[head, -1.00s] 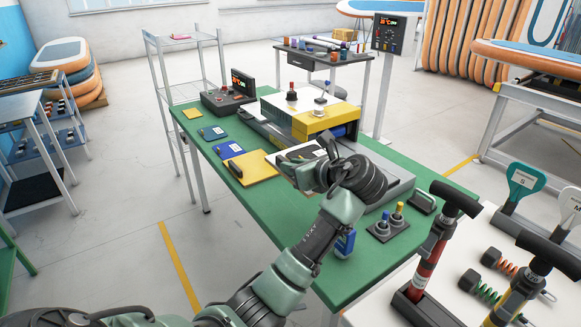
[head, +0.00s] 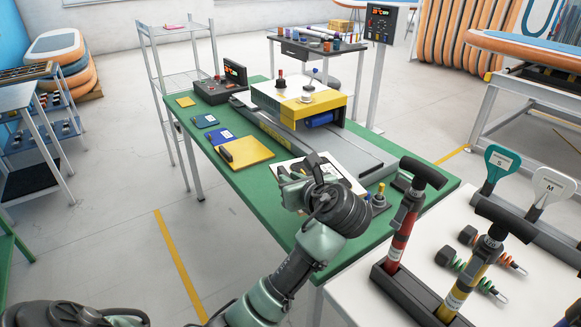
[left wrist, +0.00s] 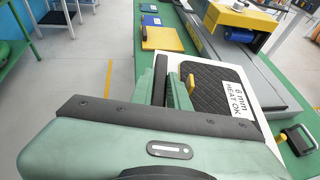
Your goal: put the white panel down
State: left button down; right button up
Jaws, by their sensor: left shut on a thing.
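The white panel (head: 347,181) is over the near part of the green bench (head: 262,205), beside the grey press bed (head: 372,160). In the left wrist view the panel (left wrist: 238,69) shows a white rim, a black quilted face (left wrist: 212,88), a label reading "6 mm HEAT OK" and a yellow piece near the fingers. My left gripper (head: 293,180) is shut on the panel at its near left side; its fingers (left wrist: 172,78) show in the wrist view. I cannot tell whether the panel touches the bench. My right gripper is not in view.
A yellow board (head: 247,153) and blue boards (head: 220,138) lie along the bench's left side. A yellow and white press head (head: 300,95) stands over the bed. Pumps (head: 404,215) stand on a white table (head: 345,290) at right. Green surface is bare left of the panel.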

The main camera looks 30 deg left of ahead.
pick_arm(q)
jog(key=s+d+f+m+t+h, duration=0.3)
jog(key=s+d+f+m+h, duration=0.2)
jog(key=s, duration=0.5)
jog(key=s+d+f+m+t+h, duration=0.3)
jog(key=s+d+f+m+h, duration=0.3)
jog(key=s+d, duration=0.3)
jog(key=shift+s+d+f, duration=0.35)
jog(key=shift+s+f, duration=0.3)
jog(key=shift+f, duration=0.2)
jog(key=shift+d, duration=0.2)
jog(key=shift+a, duration=0.1)
